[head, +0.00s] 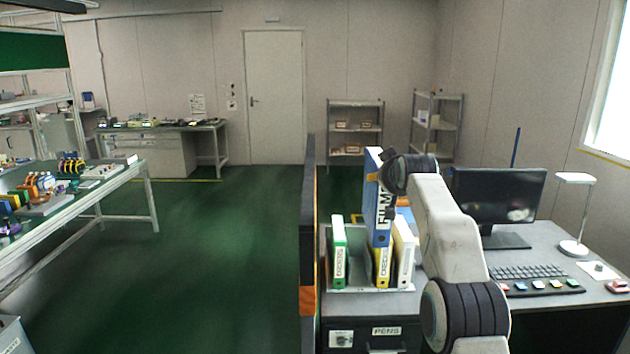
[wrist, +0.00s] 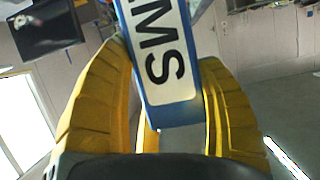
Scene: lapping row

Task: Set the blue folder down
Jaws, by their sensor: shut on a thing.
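The blue folder (head: 372,190) is upright above the folder rack in the head view, with a white label reading "FILMS" in part. The wrist view shows the blue folder (wrist: 187,108) tilted between the yellow fingers. My gripper (head: 386,178) is shut on it, and the wrist view shows my gripper (wrist: 168,75) with a finger on each side. The folder's lower end overlaps the top of a yellow folder (head: 383,268); I cannot tell if they touch. A green folder (head: 339,252) stands left and a white folder (head: 404,254) right in the rack (head: 360,291).
The rack stands on a drawer cabinet labelled "PENS" (head: 386,331). A dark partition with orange parts (head: 308,230) rises at its left. A monitor (head: 497,196), a keyboard (head: 527,272) and a lamp (head: 574,246) are on the desk at right. Green floor is open at left.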

